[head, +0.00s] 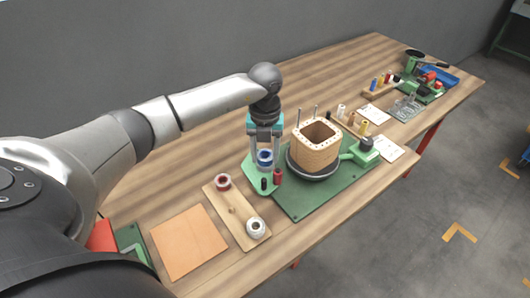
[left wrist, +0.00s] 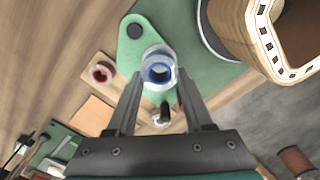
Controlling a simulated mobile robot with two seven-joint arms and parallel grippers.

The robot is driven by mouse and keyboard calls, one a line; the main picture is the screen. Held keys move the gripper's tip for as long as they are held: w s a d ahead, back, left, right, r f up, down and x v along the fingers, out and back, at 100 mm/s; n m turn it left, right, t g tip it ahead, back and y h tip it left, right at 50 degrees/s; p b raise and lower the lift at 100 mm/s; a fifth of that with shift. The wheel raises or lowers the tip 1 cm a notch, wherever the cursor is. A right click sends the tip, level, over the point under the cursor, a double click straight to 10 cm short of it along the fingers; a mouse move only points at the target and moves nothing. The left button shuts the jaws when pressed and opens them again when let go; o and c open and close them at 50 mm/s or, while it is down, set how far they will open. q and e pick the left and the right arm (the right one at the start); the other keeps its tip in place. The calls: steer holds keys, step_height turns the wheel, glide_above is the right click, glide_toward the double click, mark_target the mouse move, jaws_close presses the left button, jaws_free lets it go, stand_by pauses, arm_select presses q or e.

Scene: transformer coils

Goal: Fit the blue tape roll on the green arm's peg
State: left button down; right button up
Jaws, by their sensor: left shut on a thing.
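The blue tape roll (head: 265,162) is between the fingers of my left gripper (head: 265,150). It also shows in the left wrist view (left wrist: 159,83), where my left gripper (left wrist: 158,76) is shut on it from both sides. The roll is over the green arm (head: 251,173), whose flat plate (left wrist: 138,52) shows behind it in the left wrist view. My right gripper is not in view.
A wooden board (head: 236,213) with a red roll (head: 223,181) and a white roll (head: 256,228) lies to the front left. A wooden coil block (head: 315,152) stands close right on a green mat (head: 306,207). Red (head: 277,177) and black (head: 264,184) posts stand near the gripper.

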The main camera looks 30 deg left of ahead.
arm_select(q)
steer(key=shift+f, duration=0.15)
steer(key=shift+f+b, duration=0.35)
steer(key=shift+f, duration=0.1)
stand_by(0.3)
jaws_free()
stand_by(0.5)
steer(key=shift+r, duration=0.15)
steer(key=shift+r+p, duration=2.2)
steer(key=shift+r, duration=0.25)
